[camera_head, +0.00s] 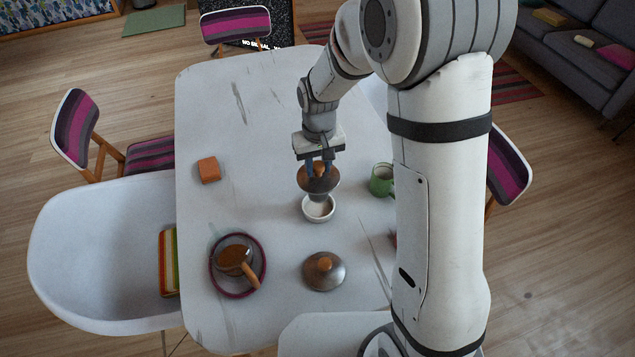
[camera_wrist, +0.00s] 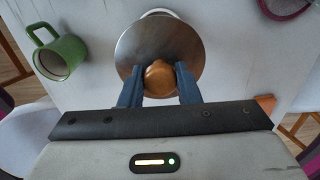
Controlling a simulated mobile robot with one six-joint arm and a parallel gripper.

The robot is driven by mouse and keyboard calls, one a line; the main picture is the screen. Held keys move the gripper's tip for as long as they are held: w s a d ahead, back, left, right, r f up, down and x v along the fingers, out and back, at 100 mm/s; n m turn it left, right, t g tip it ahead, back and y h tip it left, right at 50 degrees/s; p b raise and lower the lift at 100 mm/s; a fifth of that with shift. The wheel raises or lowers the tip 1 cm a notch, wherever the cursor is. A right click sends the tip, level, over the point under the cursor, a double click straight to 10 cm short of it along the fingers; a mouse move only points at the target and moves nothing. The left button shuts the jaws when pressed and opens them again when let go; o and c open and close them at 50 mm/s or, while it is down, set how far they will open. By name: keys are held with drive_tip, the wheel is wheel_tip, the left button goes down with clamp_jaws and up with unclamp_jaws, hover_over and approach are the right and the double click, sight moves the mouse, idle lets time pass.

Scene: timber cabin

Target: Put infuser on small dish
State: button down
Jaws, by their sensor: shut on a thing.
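The infuser (camera_head: 318,180) has a round metal top with a wooden knob and a narrower dark part below. My gripper (camera_head: 318,163) is shut on its knob and holds it upright. In the wrist view, the fingers (camera_wrist: 159,88) pinch the wooden knob of the infuser (camera_wrist: 140,48). The small dish (camera_head: 318,210), white and round, lies directly below the infuser. Its lower end overlaps the dish in the head view; I cannot tell whether they touch. In the wrist view, only a sliver of the dish rim (camera_wrist: 158,12) shows past the metal top.
A green mug (camera_head: 381,180) stands right of the dish. A metal lid with a wooden knob (camera_head: 324,271) lies in front. The table's far half is clear.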

sight(318, 177)
drive_tip(key=shift+f+p, duration=0.35)
drive_tip(key=shift+f, duration=2.85)
drive_tip(key=shift+f, duration=0.1)
drive_tip(key=c, duration=1.1)
unclamp_jaws()
